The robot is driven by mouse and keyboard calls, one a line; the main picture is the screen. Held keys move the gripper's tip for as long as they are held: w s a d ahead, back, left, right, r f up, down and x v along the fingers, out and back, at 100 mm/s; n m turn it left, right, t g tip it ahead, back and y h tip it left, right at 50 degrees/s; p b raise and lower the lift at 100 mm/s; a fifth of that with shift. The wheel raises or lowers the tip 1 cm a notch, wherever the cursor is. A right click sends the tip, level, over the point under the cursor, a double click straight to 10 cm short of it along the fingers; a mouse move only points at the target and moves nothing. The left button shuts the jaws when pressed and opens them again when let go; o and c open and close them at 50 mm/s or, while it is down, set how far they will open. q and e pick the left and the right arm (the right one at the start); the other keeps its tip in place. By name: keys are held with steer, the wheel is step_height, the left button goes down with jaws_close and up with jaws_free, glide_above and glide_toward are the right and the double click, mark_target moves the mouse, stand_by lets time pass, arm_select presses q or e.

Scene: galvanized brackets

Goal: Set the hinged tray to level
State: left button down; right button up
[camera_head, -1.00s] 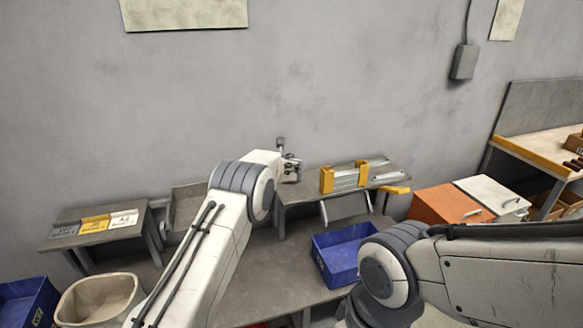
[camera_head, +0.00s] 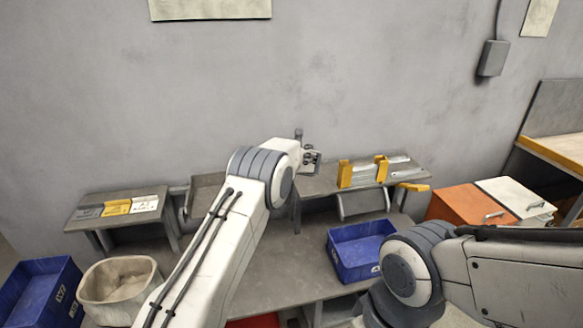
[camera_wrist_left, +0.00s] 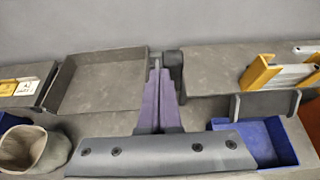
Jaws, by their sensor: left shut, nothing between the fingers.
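The hinged tray (camera_wrist_left: 104,84) is a shallow grey tray with raised rims, left of centre in the left wrist view. It looks empty; I cannot tell its exact tilt. In the head view my left arm partly covers the tray (camera_head: 205,188). My left gripper (camera_wrist_left: 158,72) is shut and empty, its purplish fingers just right of the tray's right rim; I cannot tell whether they touch it. A dark grey block (camera_wrist_left: 172,58) stands behind the fingertips. In the head view the left fingers cannot be made out. My right arm shows, but its gripper is out of frame.
A side table with labelled plates (camera_head: 117,207) stands left of the tray. A right shelf (camera_head: 320,184) carries yellow-and-metal brackets (camera_head: 362,174). A blue bin (camera_head: 343,264), a beige bin (camera_head: 118,285) and an orange box (camera_head: 466,206) stand nearby. The bench middle is clear.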

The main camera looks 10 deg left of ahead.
arm_select(q)
steer(key=d+f+b+v, duration=0.1)
steer(key=b+v, duration=0.3)
steer(key=v, duration=0.8)
steer(key=shift+d, duration=0.3)
arm_select(e)
steer(key=shift+s+a+f, duration=0.1)
steer(key=shift+s+f, duration=0.05)
steer(key=shift+f, duration=1.15)
steer(key=shift+s+f, duration=0.1)
steer(key=shift+f, duration=1.2)
arm_select(q)
steer(key=s+d+f+n+g+h, duration=0.1)
steer(key=s+n, duration=0.7)
steer(key=s, duration=0.9)
steer(key=s+d+f+n+g+h, duration=0.2)
steer(key=s+n+g, duration=0.4)
steer(key=s, duration=1.1)
steer(key=s+d+f+n+g+h, duration=0.2)
steer(key=s+n, duration=0.7)
steer(key=s, duration=0.8)
steer(key=d+g+h, duration=0.1)
steer(key=d+g, duration=0.1)
steer(key=shift+s+d+n, duration=0.3)
steer(key=shift+d, duration=0.1)
